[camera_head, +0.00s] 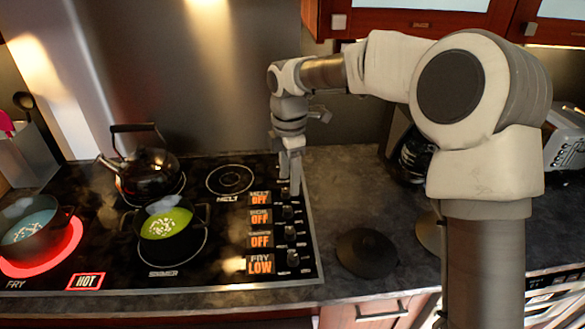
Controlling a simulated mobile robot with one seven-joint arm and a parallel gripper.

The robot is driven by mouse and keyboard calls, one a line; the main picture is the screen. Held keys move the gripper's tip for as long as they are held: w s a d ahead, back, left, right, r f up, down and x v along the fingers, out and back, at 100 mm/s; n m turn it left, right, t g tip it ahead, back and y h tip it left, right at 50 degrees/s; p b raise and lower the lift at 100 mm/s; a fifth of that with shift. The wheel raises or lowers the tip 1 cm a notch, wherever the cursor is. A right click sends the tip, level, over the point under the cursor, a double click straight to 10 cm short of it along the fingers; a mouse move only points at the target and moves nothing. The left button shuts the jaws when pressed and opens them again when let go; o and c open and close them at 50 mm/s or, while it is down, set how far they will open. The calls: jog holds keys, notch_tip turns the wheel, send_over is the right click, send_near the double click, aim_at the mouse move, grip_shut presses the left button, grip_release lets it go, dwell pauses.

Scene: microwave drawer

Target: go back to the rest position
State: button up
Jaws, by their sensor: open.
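My gripper (290,175) points down above the right edge of the black stovetop (120,271), close to the column of knobs. Its two fingers are apart and I see nothing between them. My arm comes in from the right and bends down at the wrist. The nearest knob (287,211) is just below the fingertips; I cannot tell whether they touch it. Lower knobs (292,257) stand beside orange labels, three reading OFF and the front one reading LOW.
A pot of green food (180,242) and a pot of blue liquid (30,247) over a glowing red ring sit on the stove. A black kettle (150,172) stands behind. A dark round lid (366,252) lies on the counter (345,180). A toaster (567,140) stands at right.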

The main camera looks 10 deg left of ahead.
jog(key=s+d+r+m+t, duration=0.2)
jog(key=s+d+r+m, duration=0.4)
jog(key=s+d+m, duration=0.3)
jog(key=s+d+r+m+t, duration=0.2)
jog(key=s+d+r+m, duration=0.5)
jog(key=d, duration=0.4)
jog(key=s+d+f+m+t, duration=0.1)
jog(key=s+d+f+m, duration=0.2)
jog(key=s+m, duration=0.5)
jog(key=shift+s+d+t, duration=0.3)
jog(key=shift+s+d, duration=0.25)
jog(key=shift+a+f, duration=0.1)
jog(key=shift+f, duration=0.05)
